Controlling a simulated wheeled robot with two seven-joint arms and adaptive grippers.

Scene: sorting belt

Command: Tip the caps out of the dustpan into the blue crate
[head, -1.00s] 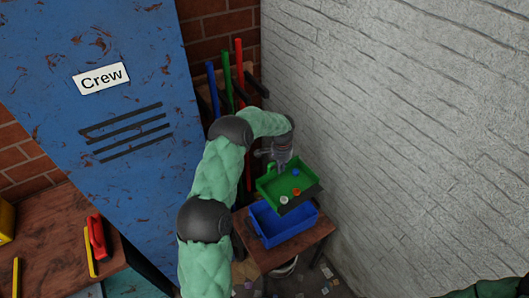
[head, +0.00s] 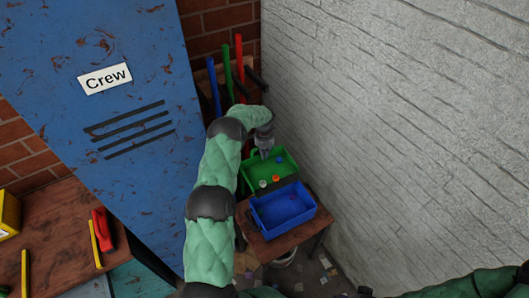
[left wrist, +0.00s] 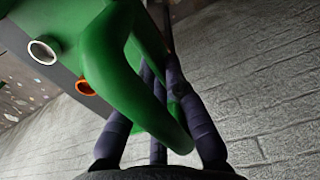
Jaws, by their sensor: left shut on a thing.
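My left gripper (head: 264,152) is shut on the handle of the green dustpan (head: 255,171). In the left wrist view the green handle (left wrist: 152,105) runs between the dark fingers (left wrist: 160,135). Three caps lie in the pan: a blue one (head: 279,160), an orange one (head: 276,178) and a white one (head: 262,183). The white cap (left wrist: 43,50) and orange cap (left wrist: 86,87) also show in the left wrist view, near the pan's dark lip. The blue crate (head: 288,223) stands just in front of the pan, whose lip is by its back rim. My right gripper is not in view.
The crate stands on a small wooden table (head: 312,228) beside a pale wall (head: 400,120). Blue, green and red-handled tools (head: 239,60) stand behind. A blue locker (head: 90,100) is on the left. Litter (head: 325,264) lies on the floor.

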